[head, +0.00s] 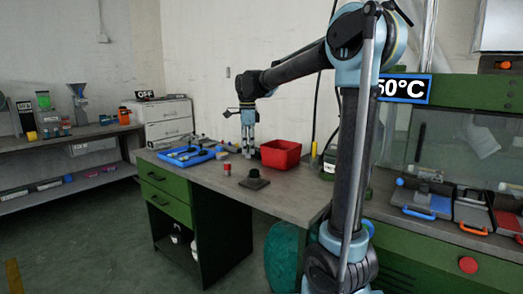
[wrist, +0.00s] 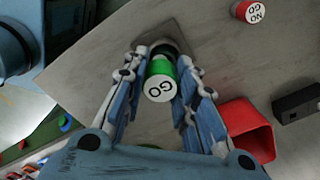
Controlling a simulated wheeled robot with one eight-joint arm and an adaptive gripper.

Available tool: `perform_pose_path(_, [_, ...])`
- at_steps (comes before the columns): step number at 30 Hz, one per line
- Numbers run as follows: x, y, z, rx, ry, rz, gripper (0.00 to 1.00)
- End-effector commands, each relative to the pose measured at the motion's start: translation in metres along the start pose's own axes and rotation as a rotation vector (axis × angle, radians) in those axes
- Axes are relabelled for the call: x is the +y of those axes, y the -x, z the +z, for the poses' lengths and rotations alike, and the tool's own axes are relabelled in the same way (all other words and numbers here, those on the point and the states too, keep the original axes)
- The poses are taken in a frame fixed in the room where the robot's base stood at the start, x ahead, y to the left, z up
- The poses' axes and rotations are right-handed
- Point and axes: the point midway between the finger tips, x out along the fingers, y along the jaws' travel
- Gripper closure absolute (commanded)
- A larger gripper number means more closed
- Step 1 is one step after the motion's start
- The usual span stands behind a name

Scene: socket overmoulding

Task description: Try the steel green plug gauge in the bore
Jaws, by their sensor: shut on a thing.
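The green plug gauge (wrist: 160,80) has a white end face marked GO and faces the wrist camera. My gripper (wrist: 160,88) has a finger on each side of it and is shut on it. Beyond the gauge in the wrist view is a dark ring on a square grey base (wrist: 183,27), which the gauge partly covers. In the head view this dark bore block (head: 255,182) stands on the table, and my gripper (head: 247,152) points down above and behind it. The gauge's lower end is hidden, so I cannot tell whether it touches the bore.
A red gauge marked NO GO (wrist: 248,12) stands apart on the table. A red bin (head: 281,154) is right of my gripper, and a blue tray (head: 188,156) with tools is left. A black object (wrist: 298,103) lies near the bin. The table's front is clear.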

Motion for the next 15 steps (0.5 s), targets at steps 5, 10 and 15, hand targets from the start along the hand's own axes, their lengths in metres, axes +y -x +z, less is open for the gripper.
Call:
perform_pose_path(5, [-0.013,-0.012,-0.018,0.000,-0.058,0.000,1.00])
perform_pose_path(10, [-0.014,-0.014,-0.019,0.000,-0.065,0.000,1.00])
perform_pose_path(15, [-0.013,-0.013,-0.018,0.000,-0.063,0.000,1.00])
